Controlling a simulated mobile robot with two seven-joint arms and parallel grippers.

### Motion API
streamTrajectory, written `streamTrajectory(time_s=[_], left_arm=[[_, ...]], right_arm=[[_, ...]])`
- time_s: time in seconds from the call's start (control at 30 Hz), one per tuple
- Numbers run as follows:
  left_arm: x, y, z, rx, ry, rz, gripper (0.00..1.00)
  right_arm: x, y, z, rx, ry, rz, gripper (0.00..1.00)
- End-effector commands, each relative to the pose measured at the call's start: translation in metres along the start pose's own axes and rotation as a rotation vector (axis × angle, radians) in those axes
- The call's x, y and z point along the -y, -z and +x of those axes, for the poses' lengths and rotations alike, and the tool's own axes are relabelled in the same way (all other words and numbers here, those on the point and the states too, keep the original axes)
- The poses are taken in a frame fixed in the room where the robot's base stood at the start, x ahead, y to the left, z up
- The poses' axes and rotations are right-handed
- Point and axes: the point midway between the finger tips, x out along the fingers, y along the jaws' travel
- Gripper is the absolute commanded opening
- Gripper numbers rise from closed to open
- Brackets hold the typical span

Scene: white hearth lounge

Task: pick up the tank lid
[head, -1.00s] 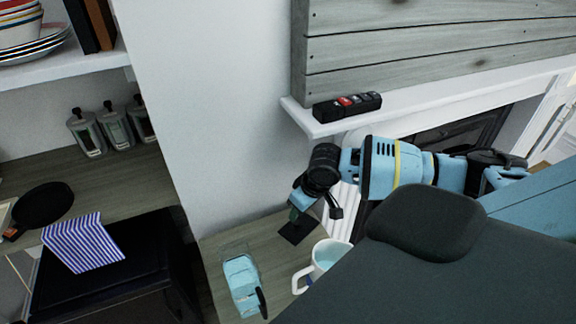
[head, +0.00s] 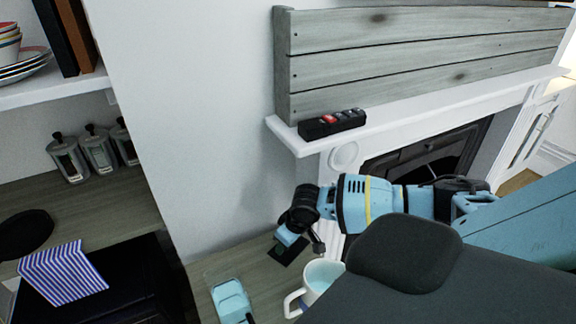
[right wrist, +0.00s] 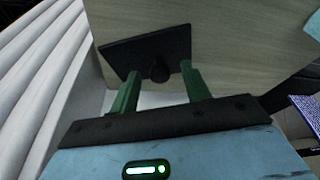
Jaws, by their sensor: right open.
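The tank lid, a flat black square plate with a round knob, lies on the wooden counter in the right wrist view (right wrist: 128,53). In the head view the lid (head: 288,252) is partly covered by my right gripper (head: 284,243). In the right wrist view my right gripper (right wrist: 160,72) is open, with its two green fingers on either side of the knob. Whether the fingers touch the knob or plate cannot be told. My left gripper is not in view.
A white mug (head: 318,278) with blue inside stands close to the lid. A light blue, partly clear container (head: 231,300) stands to its left. The fireplace mantel (head: 420,112) holds a black box (head: 332,123). White ribbed fireplace trim (right wrist: 45,65) is close to the gripper's left.

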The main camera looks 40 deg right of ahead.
Motion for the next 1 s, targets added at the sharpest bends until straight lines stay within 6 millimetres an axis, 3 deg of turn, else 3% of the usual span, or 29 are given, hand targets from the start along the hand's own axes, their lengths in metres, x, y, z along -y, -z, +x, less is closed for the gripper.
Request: streamTrajectory(time_s=[0.27, 0.6, 1.0], left_arm=[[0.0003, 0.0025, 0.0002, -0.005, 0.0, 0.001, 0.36], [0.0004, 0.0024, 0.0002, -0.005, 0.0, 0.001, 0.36], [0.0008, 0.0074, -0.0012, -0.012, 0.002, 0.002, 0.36]], right_arm=[[-0.0003, 0.0006, 0.0018, -0.001, -0.001, 0.0, 0.46], [-0.0002, 0.0004, 0.0017, -0.001, 0.0, 0.0, 0.01], [-0.0004, 0.0021, -0.004, -0.003, 0.0, 0.001, 0.0]])
